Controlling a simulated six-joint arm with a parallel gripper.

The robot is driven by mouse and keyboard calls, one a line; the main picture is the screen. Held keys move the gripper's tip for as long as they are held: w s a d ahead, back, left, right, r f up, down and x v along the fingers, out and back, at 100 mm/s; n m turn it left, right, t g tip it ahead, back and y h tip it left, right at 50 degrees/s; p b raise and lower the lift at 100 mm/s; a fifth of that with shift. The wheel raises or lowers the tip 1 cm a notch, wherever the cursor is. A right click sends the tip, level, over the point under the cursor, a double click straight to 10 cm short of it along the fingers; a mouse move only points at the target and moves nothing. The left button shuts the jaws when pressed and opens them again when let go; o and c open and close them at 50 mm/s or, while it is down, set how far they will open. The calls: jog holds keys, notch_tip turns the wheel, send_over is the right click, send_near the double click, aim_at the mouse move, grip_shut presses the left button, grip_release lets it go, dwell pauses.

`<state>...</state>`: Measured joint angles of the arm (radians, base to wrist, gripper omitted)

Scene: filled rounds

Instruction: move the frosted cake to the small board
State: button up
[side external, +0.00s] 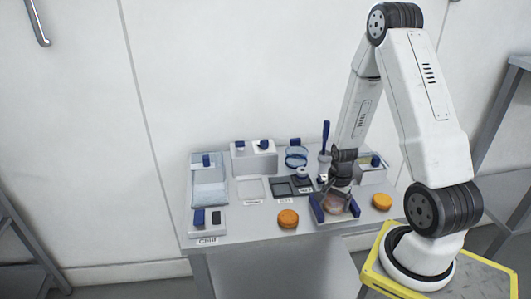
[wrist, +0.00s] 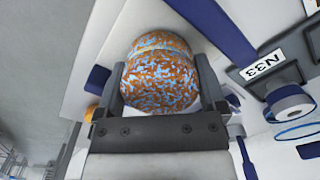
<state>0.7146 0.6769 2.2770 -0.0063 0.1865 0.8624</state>
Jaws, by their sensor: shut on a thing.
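A round cake speckled orange and pale blue (wrist: 160,78) sits between the two fingers of my gripper (wrist: 160,100) in the wrist view. I take it to be the frosted cake. In the side view my gripper (side external: 340,185) points down over a pale tray with blue side bars, and the cake (side external: 333,204) shows there as a brownish round between the bars. My gripper is shut on the cake; I cannot tell whether the cake touches the tray. Flat squares lie left of the gripper: a pale one (side external: 251,188) and a dark one (side external: 280,187). I cannot tell which is the small board.
Plain orange rounds stand on either side of the tray, one left (side external: 288,218) and one right (side external: 382,201).

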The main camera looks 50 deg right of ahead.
aim_at(335, 196)
jog(key=o, duration=0.5)
jog(key=shift+f, duration=0.15)
jog(key=shift+r, duration=6.2)
jog(key=shift+w+a, duration=0.1)
jog(key=w+a+r+n+t, duration=0.1)
jog(key=a+n, duration=0.5)
jog(key=w+a+r+n, duration=0.1)
jog(key=w+a+n, duration=0.1)
jog(key=a+n, duration=0.4)
jog(key=w+a+r+n+t, duration=0.1)
jog(key=a+n, duration=0.5)
jog(key=a, duration=0.2)
jog(key=shift+w+a+r+t, duration=0.1)
jog(key=shift+w+a+t, duration=0.1)
jog(key=shift+t, duration=0.1)
